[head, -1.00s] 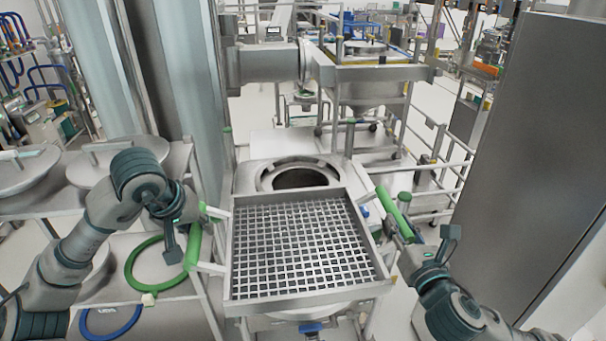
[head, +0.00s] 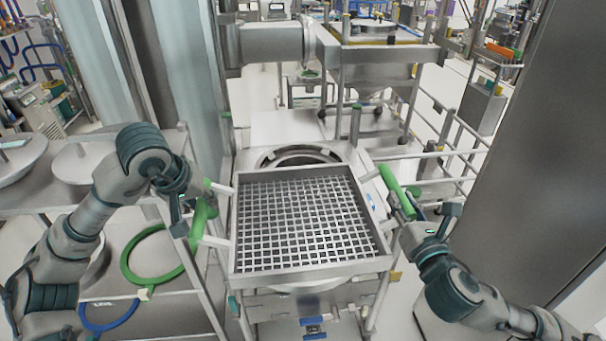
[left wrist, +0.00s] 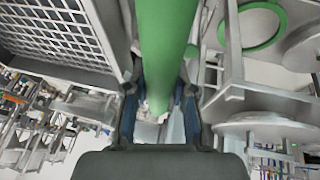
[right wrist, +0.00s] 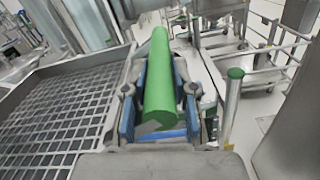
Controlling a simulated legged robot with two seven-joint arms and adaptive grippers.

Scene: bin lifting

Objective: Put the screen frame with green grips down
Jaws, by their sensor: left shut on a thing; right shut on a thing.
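The screen frame is a square metal frame (head: 310,266) with a wire grid and a green grip on each side. In the head view it is held over the front of a metal stand with a round opening. My left gripper (head: 190,213) is shut on the left green grip (head: 203,222), which also shows between the fingers in the left wrist view (left wrist: 165,50). My right gripper (head: 408,208) is shut on the right green grip (head: 392,186), seen between the fingers in the right wrist view (right wrist: 160,85). Whether the frame touches the stand below is hidden.
The round opening (head: 300,155) lies just behind the frame, partly covered by it. A shelf rack on the left holds metal lids, a green ring (head: 128,270) and a blue ring (head: 110,318). A post (head: 355,125) stands behind the frame. A large grey cabinet (head: 530,170) is at right.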

